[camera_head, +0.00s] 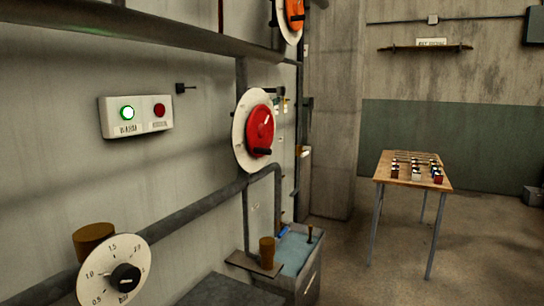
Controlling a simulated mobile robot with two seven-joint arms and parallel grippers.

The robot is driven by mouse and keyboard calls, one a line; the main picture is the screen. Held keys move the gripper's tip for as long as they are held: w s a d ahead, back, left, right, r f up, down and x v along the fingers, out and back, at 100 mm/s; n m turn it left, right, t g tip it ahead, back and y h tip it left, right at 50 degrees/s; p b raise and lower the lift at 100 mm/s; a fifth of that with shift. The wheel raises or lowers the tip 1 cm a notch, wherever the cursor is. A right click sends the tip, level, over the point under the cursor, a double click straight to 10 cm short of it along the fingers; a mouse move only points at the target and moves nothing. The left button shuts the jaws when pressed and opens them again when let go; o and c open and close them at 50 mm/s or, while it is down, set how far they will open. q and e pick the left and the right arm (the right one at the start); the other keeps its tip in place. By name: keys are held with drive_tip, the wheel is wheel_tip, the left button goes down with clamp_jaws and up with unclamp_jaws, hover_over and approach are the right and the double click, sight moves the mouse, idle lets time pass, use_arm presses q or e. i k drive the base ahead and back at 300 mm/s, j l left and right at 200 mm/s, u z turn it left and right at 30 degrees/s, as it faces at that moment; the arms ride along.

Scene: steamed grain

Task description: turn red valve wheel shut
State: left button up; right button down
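The red valve wheel (260,131) is mounted on a round white plate (240,133) on the wall, near the middle of the head view. A dark handle knob sits at its lower edge, and a pale mark shows on its face near the top. Nothing touches the wheel. Neither of my grippers is in the head view.
A dial (113,272) is at the lower left, below a panel (136,116) with a lit green and a red button. An orange wheel (294,14) is higher up. Pipes cross the wall. A basin (307,283) stands below. A wooden table (385,173) is at right, with open floor around.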

sight(260, 125)
drive_tip(key=i+l, duration=0.15)
drive_tip(key=i, duration=0.5)
drive_tip(key=i+l, duration=0.15)
drive_tip(key=i, duration=0.45)
